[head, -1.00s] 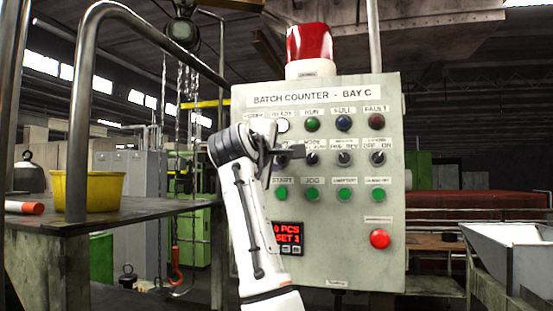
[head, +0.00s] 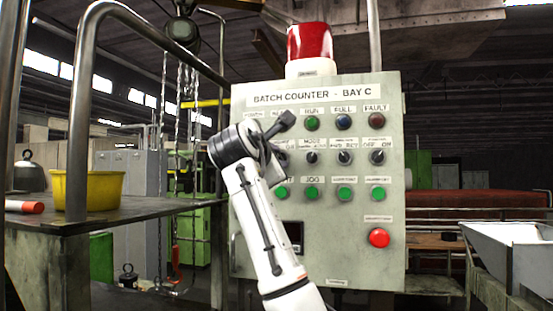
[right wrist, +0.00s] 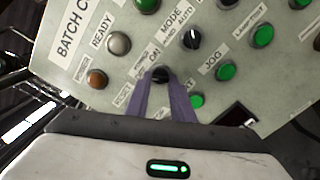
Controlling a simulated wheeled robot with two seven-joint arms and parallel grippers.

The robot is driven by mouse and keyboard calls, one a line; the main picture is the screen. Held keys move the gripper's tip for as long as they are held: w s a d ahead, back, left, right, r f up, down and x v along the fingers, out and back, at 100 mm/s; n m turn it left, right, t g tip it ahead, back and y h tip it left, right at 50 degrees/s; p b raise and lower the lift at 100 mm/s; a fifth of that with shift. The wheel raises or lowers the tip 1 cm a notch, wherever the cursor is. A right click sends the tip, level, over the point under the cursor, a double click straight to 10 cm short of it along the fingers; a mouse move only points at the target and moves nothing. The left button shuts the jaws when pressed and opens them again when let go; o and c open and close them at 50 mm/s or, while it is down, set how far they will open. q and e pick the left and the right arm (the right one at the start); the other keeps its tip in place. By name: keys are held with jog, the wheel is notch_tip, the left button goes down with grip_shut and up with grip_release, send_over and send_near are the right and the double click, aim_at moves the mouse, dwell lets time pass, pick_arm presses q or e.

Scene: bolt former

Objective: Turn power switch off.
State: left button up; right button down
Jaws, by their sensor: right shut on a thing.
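The power switch (right wrist: 160,73) is a black rotary knob in the right wrist view, left-most in the selector row, with a label ending in "ON" beside it. My right gripper (right wrist: 158,82) is shut on it, with a finger on each side. In the head view my right gripper (head: 273,157) is against the left part of the grey control panel (head: 345,265) and hides the switch. The panel's display (head: 296,233) is dark and partly covered by my arm. My left gripper is not in view.
Close around the switch are the ready lamp (right wrist: 118,43), an amber lamp (right wrist: 97,79), the mode knob (right wrist: 191,39) and green buttons. A red button (head: 379,238) sits lower right. A metal table with a yellow tub (head: 88,190) stands at left.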

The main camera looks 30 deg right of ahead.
dwell(0.5)
jog(key=c, duration=1.5)
grip_release()
jog(key=shift+c, duration=0.2)
jog(key=b+v, duration=0.3)
jog(key=v, duration=0.7)
jog(key=shift+a, duration=0.1)
